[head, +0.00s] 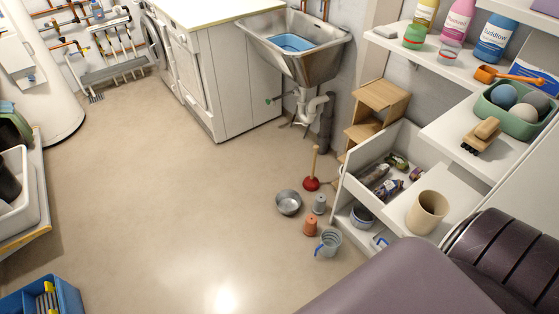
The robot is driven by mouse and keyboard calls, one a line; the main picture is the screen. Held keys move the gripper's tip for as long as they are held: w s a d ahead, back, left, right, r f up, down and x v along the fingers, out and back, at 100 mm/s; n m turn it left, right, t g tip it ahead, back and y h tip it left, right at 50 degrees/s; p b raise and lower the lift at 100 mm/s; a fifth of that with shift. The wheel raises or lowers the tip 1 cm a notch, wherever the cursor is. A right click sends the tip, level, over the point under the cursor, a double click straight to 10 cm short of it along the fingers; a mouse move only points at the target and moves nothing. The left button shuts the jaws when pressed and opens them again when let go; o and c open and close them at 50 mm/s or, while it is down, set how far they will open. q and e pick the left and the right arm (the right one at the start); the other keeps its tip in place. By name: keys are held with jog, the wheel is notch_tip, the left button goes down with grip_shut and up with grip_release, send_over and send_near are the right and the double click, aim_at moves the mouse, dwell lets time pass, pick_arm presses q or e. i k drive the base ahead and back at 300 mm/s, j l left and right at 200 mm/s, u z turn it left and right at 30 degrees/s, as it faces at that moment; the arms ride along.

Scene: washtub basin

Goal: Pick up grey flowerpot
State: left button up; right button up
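A small grey flowerpot (319,204) stands on the beige floor, upside down as far as I can tell, in the head view. It is right of a round metal bowl (288,202) and just behind a small terracotta-coloured pot (310,227). A blue-grey jug (328,243) with a handle stands in front of them. Neither my left nor my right gripper shows in this view. A large dark purple-brown arm part of mine covers the lower right corner and hides what lies behind it.
A red plunger (311,184) stands behind the pots. To their right is a white shelf unit with an open drawer (364,203) of items and a beige cup (427,212). A steel sink (297,42) is at the back. The floor (190,190) left of the pots is clear.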

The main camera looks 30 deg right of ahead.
aim_at(319, 208)
jog(key=i+z, duration=0.15)
jog(key=i, duration=0.3)
jog(key=i+j+z, duration=0.2)
jog(key=i, duration=0.3)
jog(key=i+j+z, duration=0.15)
jog(key=i, duration=0.3)
jog(key=i+j+z, duration=0.15)
jog(key=i, duration=0.3)
jog(key=i+z, duration=0.2)
jog(key=z, duration=0.25)
jog(key=i+j+z, duration=0.15)
jog(key=z, duration=0.3)
jog(key=i+j+z, duration=0.15)
jog(key=z, duration=0.3)
jog(key=i+j+z, duration=0.1)
jog(key=j+z, duration=0.35)
jog(key=i+j+z, duration=0.1)
jog(key=z, duration=0.35)
jog(key=j, duration=0.1)
